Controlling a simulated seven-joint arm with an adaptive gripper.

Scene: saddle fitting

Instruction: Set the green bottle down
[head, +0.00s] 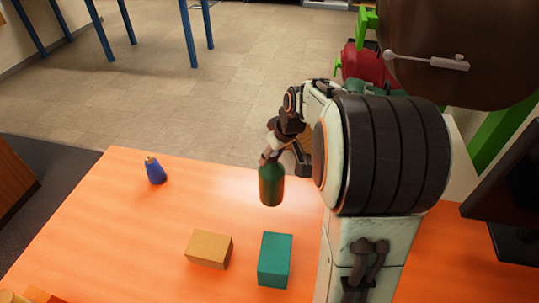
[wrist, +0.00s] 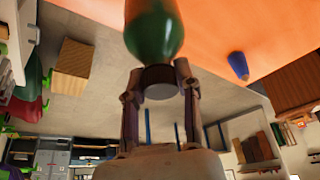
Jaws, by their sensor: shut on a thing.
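The green bottle (head: 271,187) is upright over the orange table (head: 120,225), near its far edge. My gripper (head: 272,155) is above it and shut on its neck. In the wrist view the fingers (wrist: 160,85) close around the dark top of the bottle, and its green body (wrist: 153,30) runs out of the frame at the top. The bottle's base does not show there. I cannot tell whether the base touches the table or hangs just above it.
A blue bottle-shaped thing (head: 155,171) stands to the left. A tan block (head: 209,249) and a teal block (head: 275,260) lie nearer than the green bottle. A dark monitor-like thing (head: 505,205) is at the far right. The table between the blue thing and the green bottle is clear.

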